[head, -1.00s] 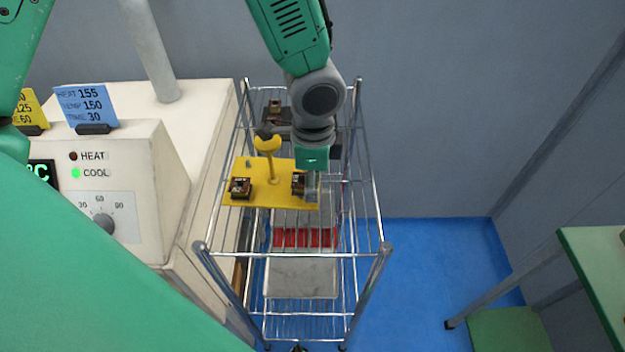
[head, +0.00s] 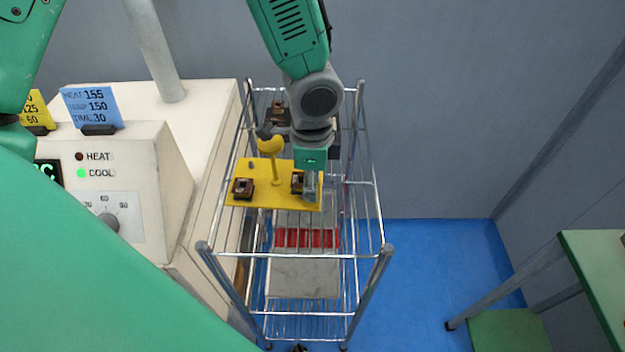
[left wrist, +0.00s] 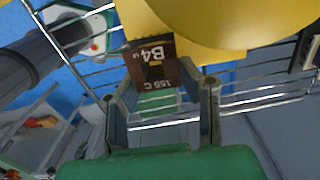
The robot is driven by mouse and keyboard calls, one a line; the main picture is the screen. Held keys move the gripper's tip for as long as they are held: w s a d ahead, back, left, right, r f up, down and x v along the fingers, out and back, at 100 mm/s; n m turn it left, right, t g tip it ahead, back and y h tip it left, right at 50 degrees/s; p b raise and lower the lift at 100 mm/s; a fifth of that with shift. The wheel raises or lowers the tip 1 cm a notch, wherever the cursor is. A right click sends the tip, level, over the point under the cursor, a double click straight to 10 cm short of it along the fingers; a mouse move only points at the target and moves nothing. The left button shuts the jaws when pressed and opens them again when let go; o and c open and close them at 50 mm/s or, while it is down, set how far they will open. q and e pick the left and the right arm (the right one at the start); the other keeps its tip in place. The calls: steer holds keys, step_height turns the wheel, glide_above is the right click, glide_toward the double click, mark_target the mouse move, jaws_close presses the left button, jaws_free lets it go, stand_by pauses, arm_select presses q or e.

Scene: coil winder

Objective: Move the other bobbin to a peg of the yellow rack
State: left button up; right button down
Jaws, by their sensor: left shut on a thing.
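The yellow rack (head: 268,201) is a plate with a knobbed upright (head: 271,146), lying on the upper level of the wire cart. A dark brown bobbin (head: 243,188) sits at its left end. Another brown bobbin (head: 297,182) is at its right end, beside my left gripper (head: 309,186). In the left wrist view, my left gripper (left wrist: 162,103) is shut on this bobbin (left wrist: 152,66), labelled B4 and 155 C. I cannot tell whether it rests on a peg or is slightly raised. A further brown bobbin (head: 278,113) shows at the cart's back. My right gripper is out of view.
The wire cart (head: 372,200) has metal posts and rails around the rack. Red parts (head: 305,238) and a grey tray (head: 303,277) are lower down. A cream heater box (head: 110,185) stands close on the left, a green-topped table (head: 595,270) at the right.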

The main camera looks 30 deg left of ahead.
arm_select(q)
steer(key=shift+a+p, duration=0.1)
steer(key=shift+p, duration=0.2)
stand_by(0.6)
steer(key=shift+f, duration=0.3)
steer(key=shift+f+b, duration=0.65)
steer(key=shift+f, duration=0.1)
steer(key=o, duration=1.2)
steer(key=shift+o, duration=0.2)
step_height(320, 180, up, 12)
steer(key=shift+f, duration=0.1)
